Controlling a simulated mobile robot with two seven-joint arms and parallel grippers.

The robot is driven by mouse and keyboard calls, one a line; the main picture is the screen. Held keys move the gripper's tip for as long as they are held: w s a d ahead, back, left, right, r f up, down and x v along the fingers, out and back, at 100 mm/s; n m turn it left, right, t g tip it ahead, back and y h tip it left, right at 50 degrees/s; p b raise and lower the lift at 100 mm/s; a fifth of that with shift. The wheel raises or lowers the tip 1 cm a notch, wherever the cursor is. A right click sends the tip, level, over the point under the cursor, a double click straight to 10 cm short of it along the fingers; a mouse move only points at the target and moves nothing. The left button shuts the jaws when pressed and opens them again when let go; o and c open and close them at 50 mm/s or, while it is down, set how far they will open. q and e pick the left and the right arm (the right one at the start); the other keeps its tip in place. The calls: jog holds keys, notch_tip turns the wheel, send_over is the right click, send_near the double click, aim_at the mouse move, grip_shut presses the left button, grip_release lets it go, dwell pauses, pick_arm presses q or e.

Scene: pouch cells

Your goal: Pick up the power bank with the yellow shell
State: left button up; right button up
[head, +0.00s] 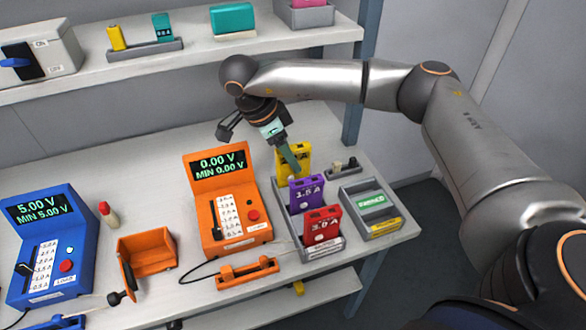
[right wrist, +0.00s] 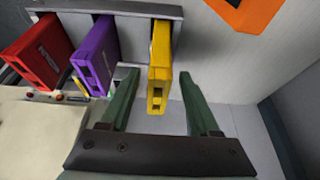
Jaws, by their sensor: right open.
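The yellow power bank (head: 293,160) stands upright at the far end of a grey rack (head: 284,208), behind a purple power bank (head: 306,193) and a red one (head: 322,225). My right gripper (head: 290,158) is over the yellow one, partly covering it in the head view. In the right wrist view the yellow power bank (right wrist: 159,65) stands between the two green fingers of my open right gripper (right wrist: 160,100), with a gap visible on each side. The purple (right wrist: 96,55) and red (right wrist: 40,52) ones stand to its left. My left gripper is not in view.
An orange meter (head: 225,205) reading 0.00 V stands left of the rack, and a blue meter (head: 45,245) is farther left. A grey tray (head: 356,198) with a green-white item sits to the right. A shelf (head: 180,62) runs above the back.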

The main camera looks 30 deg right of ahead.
jog(key=x, duration=0.4)
jog(key=shift+s+d+f, duration=0.2)
jog(key=shift+d+f, duration=0.05)
jog(key=shift+d, duration=0.05)
grip_shut()
dwell(0.4)
